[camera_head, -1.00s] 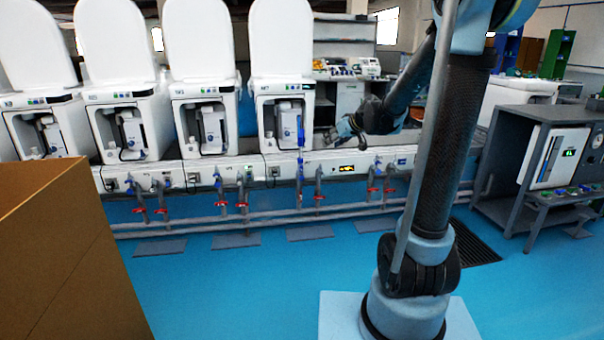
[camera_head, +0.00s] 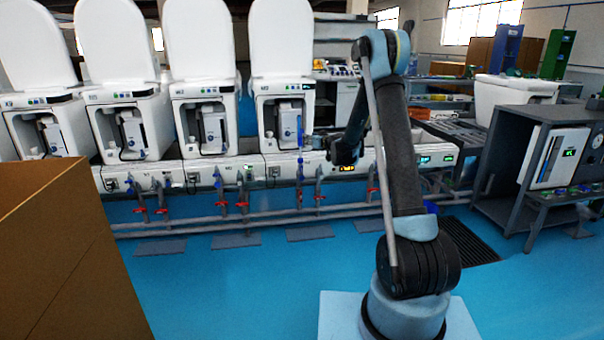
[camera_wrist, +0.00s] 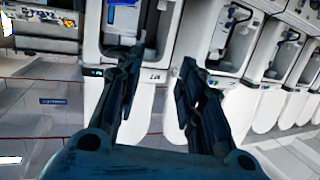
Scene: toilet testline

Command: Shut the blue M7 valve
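A row of white toilet test units stands along a white bench (camera_head: 220,172). My gripper (camera_head: 322,143) is just right of the rightmost toilet, above the bench front. In the wrist view my gripper (camera_wrist: 161,58) has its dark fingers spread with nothing between them. The toilet bay behind bears a small label that seems to read M7 (camera_wrist: 154,77).
Several red valve handles (camera_head: 242,204) and grey pipes (camera_head: 270,217) run low along the bench. A brown box (camera_head: 60,260) blocks the left foreground. A grey cabinet (camera_head: 510,140) stands at right. Blue floor (camera_head: 240,285) is clear between.

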